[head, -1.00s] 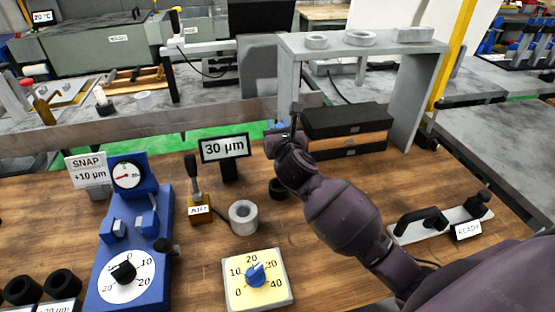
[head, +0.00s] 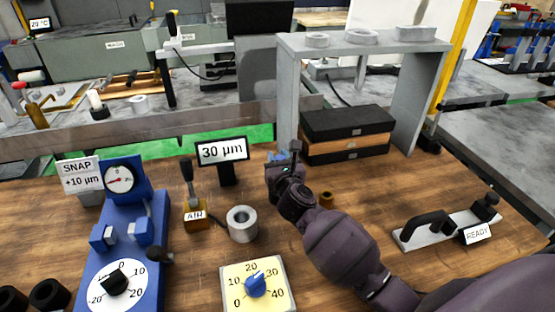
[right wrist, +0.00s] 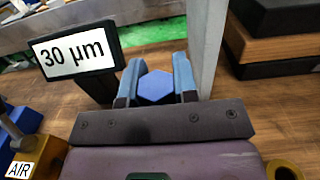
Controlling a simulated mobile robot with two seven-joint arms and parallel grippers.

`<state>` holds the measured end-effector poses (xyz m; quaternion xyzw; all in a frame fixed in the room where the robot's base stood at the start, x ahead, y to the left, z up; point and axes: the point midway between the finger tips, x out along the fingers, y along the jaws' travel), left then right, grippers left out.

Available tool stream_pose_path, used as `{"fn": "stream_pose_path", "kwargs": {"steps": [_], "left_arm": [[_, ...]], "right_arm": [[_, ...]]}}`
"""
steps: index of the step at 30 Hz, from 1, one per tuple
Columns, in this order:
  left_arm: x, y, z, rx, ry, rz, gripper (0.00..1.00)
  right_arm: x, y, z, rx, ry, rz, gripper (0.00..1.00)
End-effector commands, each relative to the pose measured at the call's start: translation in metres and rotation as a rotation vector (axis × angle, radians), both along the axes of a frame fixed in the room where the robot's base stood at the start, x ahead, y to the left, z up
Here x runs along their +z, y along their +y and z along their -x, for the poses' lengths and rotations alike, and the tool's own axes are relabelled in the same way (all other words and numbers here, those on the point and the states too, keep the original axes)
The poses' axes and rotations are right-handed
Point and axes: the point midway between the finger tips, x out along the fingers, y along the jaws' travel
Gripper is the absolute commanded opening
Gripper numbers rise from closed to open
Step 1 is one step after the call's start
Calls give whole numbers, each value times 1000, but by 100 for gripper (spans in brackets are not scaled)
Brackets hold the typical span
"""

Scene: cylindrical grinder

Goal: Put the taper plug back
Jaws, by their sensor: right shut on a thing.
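My right gripper (head: 278,160) is over the wooden bench, right of the 30 µm display and in front of the grey stand. In the right wrist view its two blue-grey fingers (right wrist: 157,68) are closed on a blue hexagonal piece (right wrist: 156,87), seen end on. The piece may be the taper plug, but its far side is hidden. In the head view only a little blue shows at the fingers. A grey ring (head: 242,224) with a bore stands on the bench to the left. A small brass ring (head: 326,198) stands right of the gripper. My left gripper is not in view.
The 30 µm display (head: 222,150) and AIR lever box (head: 196,215) stand close on the left. Dark cases (head: 347,124) and the grey stand (head: 287,95) are behind. A blue gauge (head: 128,235) stands further left. The READY fixture (head: 447,228) is at right.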

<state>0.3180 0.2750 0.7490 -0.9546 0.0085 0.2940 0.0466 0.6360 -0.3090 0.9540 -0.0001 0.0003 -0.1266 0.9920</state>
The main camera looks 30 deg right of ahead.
Motion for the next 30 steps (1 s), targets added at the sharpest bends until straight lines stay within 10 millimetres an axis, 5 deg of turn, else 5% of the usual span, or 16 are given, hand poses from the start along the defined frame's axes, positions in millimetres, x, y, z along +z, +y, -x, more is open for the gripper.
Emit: {"fn": "stream_pose_path", "kwargs": {"steps": [8,9,13,24,30], "left_arm": [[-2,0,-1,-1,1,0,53],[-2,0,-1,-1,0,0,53],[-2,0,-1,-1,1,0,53],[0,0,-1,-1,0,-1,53],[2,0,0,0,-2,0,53]], "right_arm": [[-2,0,0,1,-3,0,0],[-3,0,0,1,-1,0,34],[-2,0,0,1,-1,0,53],[2,0,1,1,-1,0,53],[1,7,27,1,0,-2,53]]}}
